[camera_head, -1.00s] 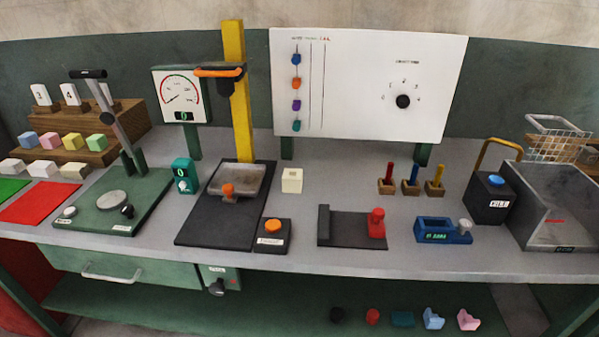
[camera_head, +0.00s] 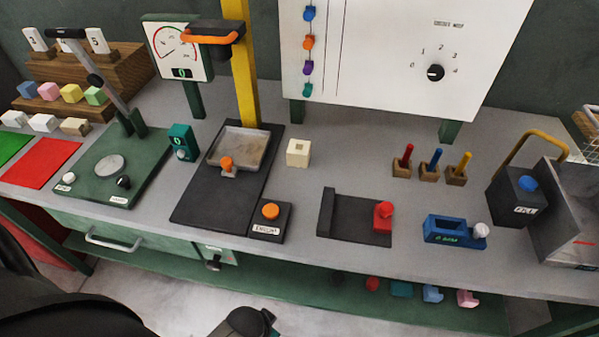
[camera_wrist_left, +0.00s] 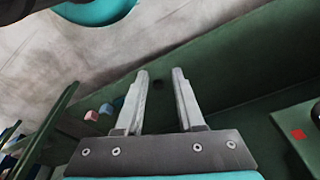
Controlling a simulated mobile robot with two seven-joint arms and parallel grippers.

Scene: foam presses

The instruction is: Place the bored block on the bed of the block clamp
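The bored block, a cream cube (camera_head: 298,153) with a small dark mark on top, sits on the grey bench right of the black press base. What looks like the block clamp is a low black bed (camera_head: 345,228) with an upright wall at its left end and a red knob piece (camera_head: 383,215) at its right. No block lies on that bed. My left gripper (camera_wrist_left: 160,75) is open in the left wrist view, with nothing between its fingers. Neither gripper can be made out in the head view; dark parts of mine show at its bottom edge.
A press with a yellow column (camera_head: 240,75) and an orange button box (camera_head: 270,220) stand left of the clamp. A blue device (camera_head: 452,231) and several coloured pegs in wooden holders (camera_head: 428,173) are to its right. Bench between block and clamp is clear.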

